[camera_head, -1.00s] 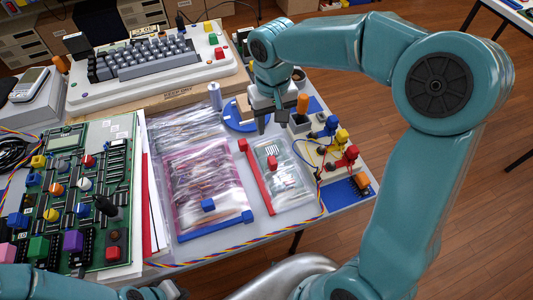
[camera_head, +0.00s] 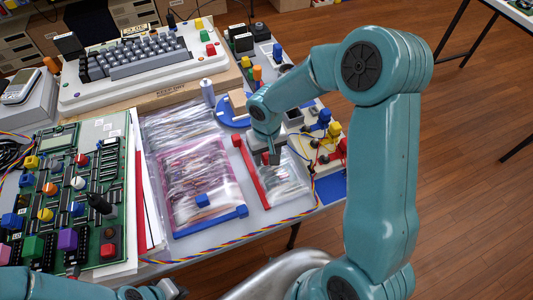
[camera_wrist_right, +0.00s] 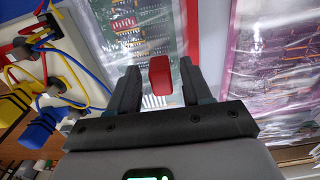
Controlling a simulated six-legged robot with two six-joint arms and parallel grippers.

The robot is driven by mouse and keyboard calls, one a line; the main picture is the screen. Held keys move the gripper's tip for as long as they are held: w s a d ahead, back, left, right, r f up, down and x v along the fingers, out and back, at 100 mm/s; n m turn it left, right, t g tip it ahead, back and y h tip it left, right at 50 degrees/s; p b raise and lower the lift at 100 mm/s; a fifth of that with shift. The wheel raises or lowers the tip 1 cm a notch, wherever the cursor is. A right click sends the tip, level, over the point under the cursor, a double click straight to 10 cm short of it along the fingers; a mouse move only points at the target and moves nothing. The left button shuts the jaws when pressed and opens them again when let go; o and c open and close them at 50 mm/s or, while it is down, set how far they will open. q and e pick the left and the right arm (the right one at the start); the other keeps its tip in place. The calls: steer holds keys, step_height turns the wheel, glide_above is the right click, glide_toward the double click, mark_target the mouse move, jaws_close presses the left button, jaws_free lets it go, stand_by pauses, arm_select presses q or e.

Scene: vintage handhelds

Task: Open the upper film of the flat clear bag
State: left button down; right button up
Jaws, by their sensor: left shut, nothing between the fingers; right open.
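The flat clear bag (camera_head: 287,188) lies at the right of the table, with a red strip (camera_head: 250,172) along its left edge. The right wrist view shows a green circuit board inside the bag (camera_wrist_right: 148,38). A red tab (camera_wrist_right: 160,80) on its upper film stands between the fingers of my right gripper (camera_wrist_right: 158,88). That gripper is open, with gaps visible on both sides of the tab. In the head view my right gripper (camera_head: 270,156) is over the bag and hides the tab. My left gripper (camera_head: 178,291) is shut and empty at the bottom edge, partly cut off.
A pink-edged bag (camera_head: 180,160) with a blue tab (camera_head: 202,201) and blue strip lies to the left. A wired block (camera_head: 327,148) with yellow, blue and red knobs stands close on the right. A multicoloured ribbon cable (camera_head: 235,246) runs along the front edge.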

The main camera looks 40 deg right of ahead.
steer(key=shift+w+f, duration=0.15)
steer(key=shift+w, duration=0.05)
steer(key=shift+c, duration=0.7)
steer(key=shift+s, duration=0.1)
jaws_close()
steer(key=shift+r, duration=0.2)
